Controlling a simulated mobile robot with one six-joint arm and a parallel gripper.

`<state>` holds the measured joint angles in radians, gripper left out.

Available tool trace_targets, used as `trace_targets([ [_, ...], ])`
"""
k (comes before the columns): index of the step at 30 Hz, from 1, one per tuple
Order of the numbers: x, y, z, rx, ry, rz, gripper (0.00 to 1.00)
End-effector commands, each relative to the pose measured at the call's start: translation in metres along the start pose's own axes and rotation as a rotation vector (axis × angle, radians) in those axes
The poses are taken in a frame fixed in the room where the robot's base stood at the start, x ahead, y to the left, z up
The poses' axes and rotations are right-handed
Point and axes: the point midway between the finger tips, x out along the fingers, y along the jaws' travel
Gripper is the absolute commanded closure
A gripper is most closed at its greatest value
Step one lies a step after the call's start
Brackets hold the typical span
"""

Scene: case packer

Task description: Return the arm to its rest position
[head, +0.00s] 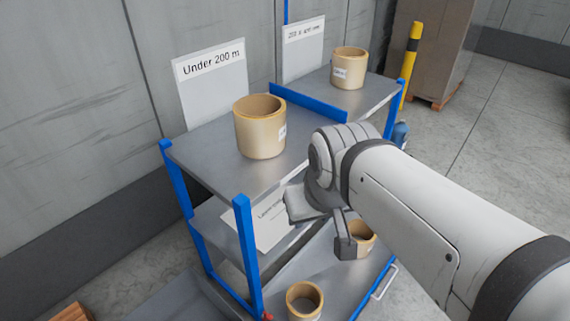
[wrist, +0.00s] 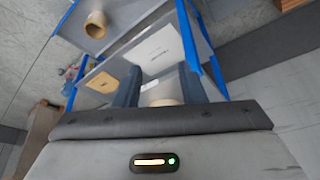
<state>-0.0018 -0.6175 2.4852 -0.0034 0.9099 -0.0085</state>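My gripper (head: 324,228) hangs in front of the cart's right side in the head view, pointing down. Its two fingers stand apart with no object visible between them. In the wrist view the dark fingers (wrist: 160,88) also show apart, with a pale tan object farther off seen through the gap. My arm reaches in from the lower right of the head view and covers part of the cart.
A blue-framed cart (head: 205,165) carries tan cores on its top: one left (head: 260,128), one right (head: 348,68), split by a blue divider (head: 308,102). Lower down are another core (head: 304,300) and one partly hidden by my gripper (head: 362,238). A yellow-black post (head: 411,62) stands behind.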

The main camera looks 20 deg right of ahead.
Motion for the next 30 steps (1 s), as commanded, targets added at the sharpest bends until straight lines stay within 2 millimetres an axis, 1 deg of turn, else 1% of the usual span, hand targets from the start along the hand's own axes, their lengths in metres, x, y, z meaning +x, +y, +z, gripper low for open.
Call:
trace_targets([
  [3,0.003,-0.001,0.006,0.01,0.003,0.0,0.63],
  [11,0.005,-0.001,0.006,0.01,0.0,0.0,0.63],
  [14,0.017,-0.001,0.011,0.009,-0.007,0.0,0.63],
  [19,0.057,-0.001,0.024,0.007,-0.038,0.0,0.63],
  [21,0.071,-0.001,0.028,0.006,-0.05,0.0,0.63],
  [22,0.075,-0.001,0.029,0.005,-0.055,0.0,0.63],
  [24,0.079,-0.001,0.03,0.005,-0.062,0.0,0.63],
  [30,0.075,-0.001,0.029,0.005,-0.062,0.0,0.63],
])
